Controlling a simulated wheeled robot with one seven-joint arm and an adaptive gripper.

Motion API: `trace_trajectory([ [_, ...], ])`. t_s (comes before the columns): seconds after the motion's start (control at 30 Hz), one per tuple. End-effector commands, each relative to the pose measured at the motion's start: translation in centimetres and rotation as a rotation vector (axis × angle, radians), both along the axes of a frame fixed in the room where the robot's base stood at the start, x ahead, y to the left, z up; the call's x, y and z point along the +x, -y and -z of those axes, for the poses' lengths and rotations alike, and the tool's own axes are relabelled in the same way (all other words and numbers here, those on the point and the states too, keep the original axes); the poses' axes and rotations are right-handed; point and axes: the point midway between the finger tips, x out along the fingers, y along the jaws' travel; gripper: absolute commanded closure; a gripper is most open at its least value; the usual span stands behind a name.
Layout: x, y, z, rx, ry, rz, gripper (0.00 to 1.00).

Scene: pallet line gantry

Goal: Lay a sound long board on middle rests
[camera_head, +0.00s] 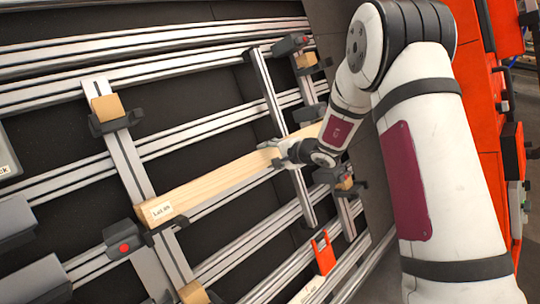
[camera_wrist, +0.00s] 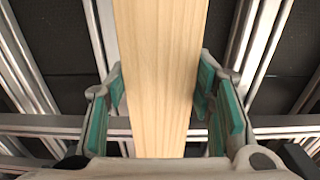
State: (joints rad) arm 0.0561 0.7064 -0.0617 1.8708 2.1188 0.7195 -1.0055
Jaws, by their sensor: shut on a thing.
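A long pale wooden board (camera_head: 212,190) lies slantwise across the aluminium frame in the head view, with a small printed label on its near left end. My gripper (camera_head: 289,153) is shut on the board near its right part. In the wrist view the board (camera_wrist: 160,70) runs between the green finger pads, and no knots or cracks show on its visible face. The left end is at a black rest (camera_head: 150,232) on the left upright; whether it touches is unclear. The right end is partly hidden behind my wrist, near a black rest (camera_head: 308,113).
A wood block sits in the upper left rest (camera_head: 110,118), and another block (camera_head: 193,292) is at the bottom. An orange-red clamp-like piece (camera_head: 323,252) is on the lower rails. Grey boxes (camera_head: 42,280) are at the left edge. Orange cabinets (camera_head: 490,100) stand at right.

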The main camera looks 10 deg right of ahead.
Motion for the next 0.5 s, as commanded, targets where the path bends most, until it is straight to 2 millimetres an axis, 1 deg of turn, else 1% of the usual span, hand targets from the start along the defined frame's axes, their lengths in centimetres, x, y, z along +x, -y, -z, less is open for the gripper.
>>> trace_trajectory([
  [0.27,0.02,0.00,-0.10,0.001,0.003,0.000,0.97],
  [0.3,0.02,0.00,-0.10,0.001,0.003,0.000,0.42],
  [0.37,0.02,0.01,-0.09,0.002,0.003,0.000,0.28],
  [0.5,0.01,0.02,-0.04,0.001,0.002,0.000,0.27],
])
